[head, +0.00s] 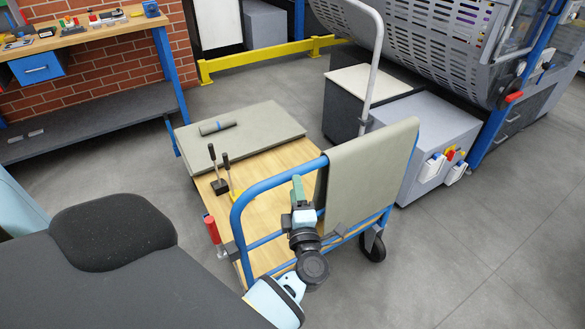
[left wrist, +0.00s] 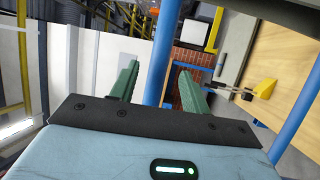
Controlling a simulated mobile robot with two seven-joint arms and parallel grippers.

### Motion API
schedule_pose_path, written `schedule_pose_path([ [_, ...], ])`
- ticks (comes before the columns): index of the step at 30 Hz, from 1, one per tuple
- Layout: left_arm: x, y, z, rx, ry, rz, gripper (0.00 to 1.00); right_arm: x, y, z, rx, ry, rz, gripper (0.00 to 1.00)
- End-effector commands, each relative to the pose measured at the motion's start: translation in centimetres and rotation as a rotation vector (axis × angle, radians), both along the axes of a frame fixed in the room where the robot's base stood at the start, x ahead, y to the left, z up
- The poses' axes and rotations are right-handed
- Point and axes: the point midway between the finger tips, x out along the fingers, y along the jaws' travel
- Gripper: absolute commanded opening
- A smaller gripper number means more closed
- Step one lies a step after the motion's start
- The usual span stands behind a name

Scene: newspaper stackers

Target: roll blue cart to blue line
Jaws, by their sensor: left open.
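The blue cart (head: 263,188) has a wooden deck (head: 265,167) and a blue tubular handle frame at its near end. A grey-green cloth or sheet (head: 370,170) drapes over the frame's right part. My left gripper (head: 298,190) is at the handle frame, just left of the sheet. In the left wrist view, my left gripper (left wrist: 158,68) is open, with a blue bar (left wrist: 160,55) of the cart showing between its green fingers. I cannot tell whether the fingers touch it. My right gripper is not in view. I see no blue line on the floor.
A grey slab (head: 262,122) with a small roll lies on the deck, beside two upright clamps. A workbench (head: 85,38) stands at the left. A grey machine (head: 430,45) and grey cabinet (head: 425,125) stand close right of the cart. Floor (head: 480,255) at lower right is clear.

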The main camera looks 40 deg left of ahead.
Motion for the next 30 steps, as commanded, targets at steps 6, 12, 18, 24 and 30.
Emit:
schedule_pose_path([
  [6,2.0,1.9,0.8,0.004,-0.003,0.000,0.47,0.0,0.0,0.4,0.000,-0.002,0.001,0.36],
  [12,4.0,3.9,1.3,0.005,-0.002,-0.002,0.47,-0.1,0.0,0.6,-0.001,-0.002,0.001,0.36],
  [18,5.1,5.0,1.4,0.003,-0.001,-0.002,0.47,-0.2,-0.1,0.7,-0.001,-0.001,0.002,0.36],
  [24,5.3,5.2,1.4,0.003,0.000,-0.002,0.47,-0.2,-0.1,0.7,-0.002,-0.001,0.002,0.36],
  [30,5.2,5.2,1.4,0.003,0.000,-0.002,0.36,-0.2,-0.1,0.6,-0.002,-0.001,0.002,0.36],
])
